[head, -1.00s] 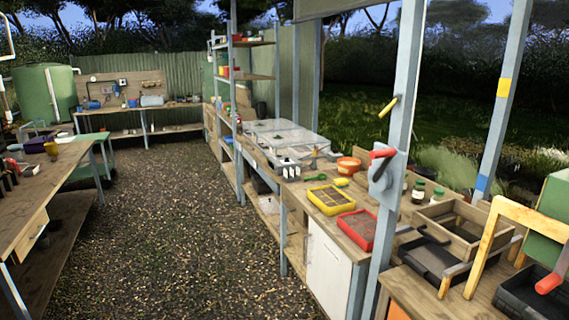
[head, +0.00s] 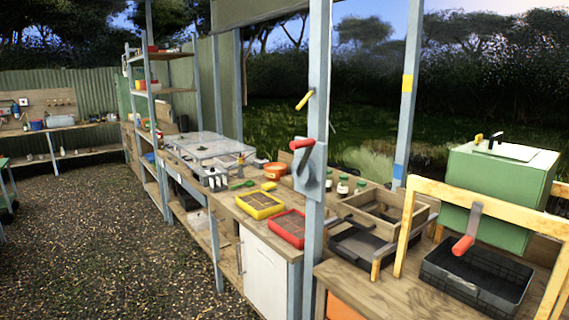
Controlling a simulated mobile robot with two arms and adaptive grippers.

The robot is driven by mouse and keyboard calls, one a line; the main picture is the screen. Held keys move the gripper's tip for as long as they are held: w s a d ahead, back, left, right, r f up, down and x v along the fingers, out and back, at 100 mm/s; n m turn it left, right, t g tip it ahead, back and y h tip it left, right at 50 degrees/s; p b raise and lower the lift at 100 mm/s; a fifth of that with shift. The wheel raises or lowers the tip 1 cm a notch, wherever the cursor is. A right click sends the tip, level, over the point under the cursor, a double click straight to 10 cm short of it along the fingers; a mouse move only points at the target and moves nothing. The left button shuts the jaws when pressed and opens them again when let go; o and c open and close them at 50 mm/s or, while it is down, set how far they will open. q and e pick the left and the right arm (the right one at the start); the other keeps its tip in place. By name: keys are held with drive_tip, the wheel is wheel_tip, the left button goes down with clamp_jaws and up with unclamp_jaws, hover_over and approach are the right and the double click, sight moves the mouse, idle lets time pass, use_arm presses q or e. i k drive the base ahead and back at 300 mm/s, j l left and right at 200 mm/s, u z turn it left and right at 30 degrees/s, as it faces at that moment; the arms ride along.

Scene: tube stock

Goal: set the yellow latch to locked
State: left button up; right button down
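A short yellow handle (head: 304,99) sticks out at a slant from the grey-blue post in the middle of the view. A small yellow piece (head: 478,139) also shows on top of the green box (head: 500,195) at the right, beside a black handle (head: 495,140). I cannot tell which of these is the yellow latch, nor how a latch is set. Neither of my grippers is in view.
A red-handled lever (head: 301,145) sits on a grey plate on the post, below the yellow handle. A yellow tray (head: 259,206), a red tray (head: 288,229) and a black crate (head: 478,278) crowd the bench. The gravel floor (head: 95,230) at the left is open.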

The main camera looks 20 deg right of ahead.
sight(478, 138)
drive_tip(key=z, duration=1.55)
drive_tip(key=j+z, duration=0.15)
drive_tip(key=j, duration=0.15)
